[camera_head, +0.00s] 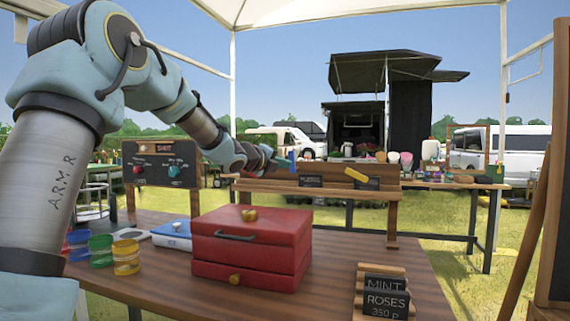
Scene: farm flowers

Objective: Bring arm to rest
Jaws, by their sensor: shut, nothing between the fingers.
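My arm enters from the left of the head view and reaches over the wooden table (400,262). My gripper (287,163) is at the arm's far end, small in the picture. It is shut with nothing in it. It appears in front of or above the left end of a wooden display stand (330,192), behind the red box; I cannot tell whether it touches the stand.
A red box (252,248) with a handle stands closed mid-table. Small colored jars (126,257) and a blue scale-like item (172,235) are left of it. A control panel (160,164) stands behind them.

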